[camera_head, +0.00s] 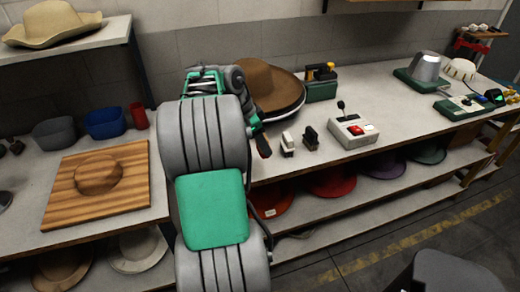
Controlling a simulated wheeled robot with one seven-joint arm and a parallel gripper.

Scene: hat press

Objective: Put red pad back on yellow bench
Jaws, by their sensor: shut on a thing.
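My gripper (258,126) is partly hidden behind my arm, beside the brown hat. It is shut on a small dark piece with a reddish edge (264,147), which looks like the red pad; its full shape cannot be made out. The piece is over the front part of the long pale bench top (390,122), left of a small white-topped block (287,144). Whether it touches the bench top cannot be told. I cannot make out a clearly yellow bench; the tops in view look pale grey.
A brown hat (268,84) sits behind my gripper. A dark block (310,138) and a control box (353,131) with a lever and red button stand to the right. A wooden board (125,207) lies at left. Hats fill the lower shelf. Bench room is clear right of the control box.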

